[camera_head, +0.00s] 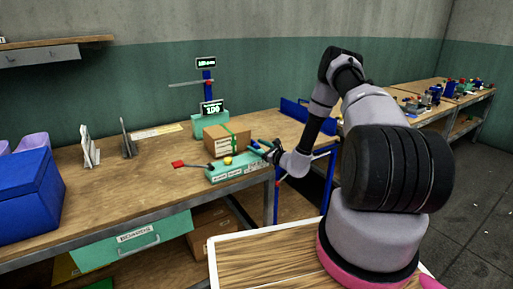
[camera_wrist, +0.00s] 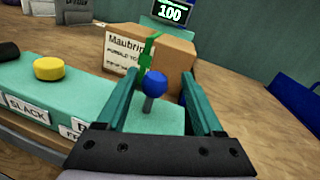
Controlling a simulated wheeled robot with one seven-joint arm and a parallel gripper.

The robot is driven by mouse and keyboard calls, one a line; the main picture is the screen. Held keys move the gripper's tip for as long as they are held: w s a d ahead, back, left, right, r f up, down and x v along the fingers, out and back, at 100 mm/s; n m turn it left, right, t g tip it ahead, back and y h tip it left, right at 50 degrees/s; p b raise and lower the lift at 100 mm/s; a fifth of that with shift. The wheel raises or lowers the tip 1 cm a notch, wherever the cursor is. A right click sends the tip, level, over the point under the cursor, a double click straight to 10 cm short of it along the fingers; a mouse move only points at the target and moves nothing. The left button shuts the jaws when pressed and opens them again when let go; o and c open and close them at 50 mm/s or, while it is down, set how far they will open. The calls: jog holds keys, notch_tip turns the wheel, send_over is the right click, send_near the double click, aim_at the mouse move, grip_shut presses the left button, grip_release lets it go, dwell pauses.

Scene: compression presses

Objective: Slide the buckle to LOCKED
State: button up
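In the wrist view my gripper (camera_wrist: 160,76) is open, its two teal fingers on either side of a blue ball knob (camera_wrist: 154,83) on a short grey stem. I cannot tell if either finger touches it. The knob stands on a teal base (camera_wrist: 75,92), which carries a yellow button (camera_wrist: 48,68) and a label reading SLACK (camera_wrist: 27,107). Other labels are partly hidden by my gripper, and no LOCKED label is readable. No part is plainly marked as the buckle. In the head view my gripper (camera_head: 264,149) is over the right end of the teal base (camera_head: 217,179).
A cardboard box (camera_head: 221,146) with a green strap stands right behind the base. Behind it a post carries a display reading 100 (camera_head: 212,107). A red-ended lever (camera_head: 178,164) sticks out left.

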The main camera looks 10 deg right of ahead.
jog(key=v, duration=1)
jog(key=shift+s+d, duration=0.15)
jog(key=shift+s, duration=0.25)
